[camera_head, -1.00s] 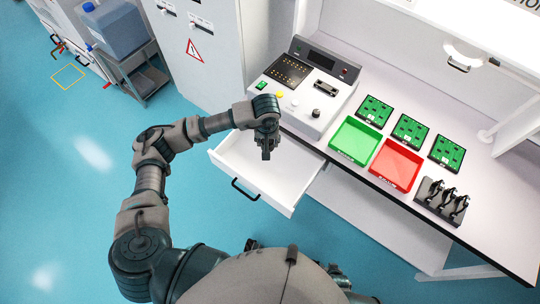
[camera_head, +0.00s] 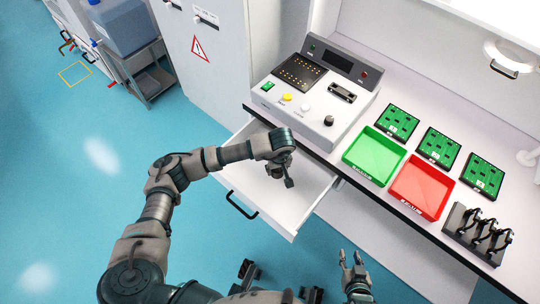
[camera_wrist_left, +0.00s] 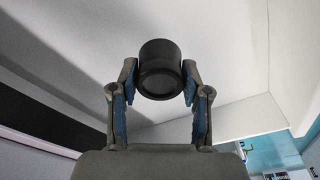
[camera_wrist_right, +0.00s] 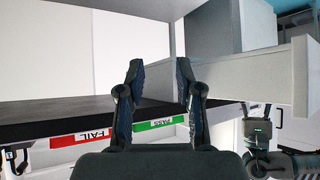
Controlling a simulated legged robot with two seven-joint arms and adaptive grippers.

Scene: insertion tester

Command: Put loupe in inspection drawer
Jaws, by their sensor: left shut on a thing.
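My left gripper (camera_head: 283,179) is over the inside of the open white inspection drawer (camera_head: 313,187), above its right part. In the left wrist view, the left gripper (camera_wrist_left: 160,80) is shut on the loupe (camera_wrist_left: 160,68), a short black cylinder between its fingertips. The drawer's pale inner surfaces lie beyond it there. In the head view the loupe is small and hard to tell from the fingers. My right gripper (camera_head: 352,260) is open and empty, low in front of the bench. Its spread fingers (camera_wrist_right: 158,85) show in the right wrist view.
The drawer's black handle (camera_head: 241,205) faces front left. The tester console (camera_head: 318,97) stands on the bench above the drawer. A green tray (camera_head: 374,156), a red tray (camera_head: 421,187), green circuit boards (camera_head: 438,146) and a black rack (camera_head: 478,234) stand to its right.

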